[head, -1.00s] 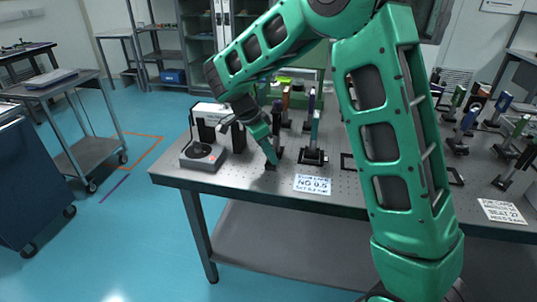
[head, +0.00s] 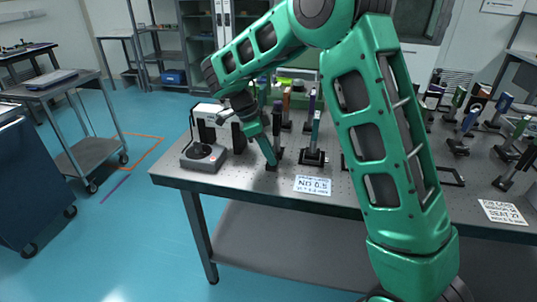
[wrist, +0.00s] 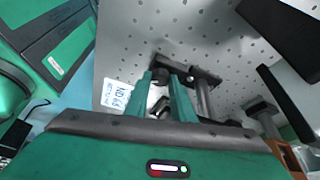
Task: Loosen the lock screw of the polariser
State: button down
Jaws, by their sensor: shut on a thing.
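My gripper (head: 271,160) points down at the front left of the optical table, beside a dark post mount. In the wrist view my gripper's two green fingers (wrist: 162,80) are close together around a small dark round part (wrist: 162,74), which looks like the lock screw. The fingers hide most of it. Beside it stand a black base (wrist: 204,76) and a metal post (wrist: 203,97), apparently of the polariser's mount. The polariser's optic cannot be made out; my arm and gripper cover much of that spot in the head view.
A grey box with a black round top (head: 203,156) stands left of my gripper. Another post mount (head: 314,150) is close on the right. More mounts fill the table's right side.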

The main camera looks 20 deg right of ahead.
jog(key=shift+w+a+r, duration=0.1)
jog(key=shift+w+r, duration=0.05)
jog(key=shift+w, duration=0.1)
jog(key=c, duration=1.7)
grip_release()
jog(key=shift+c, duration=0.2)
jog(key=shift+o, duration=1.1)
jog(key=shift+s, duration=0.1)
jog(key=v, duration=1)
jog(key=shift+r, duration=0.3)
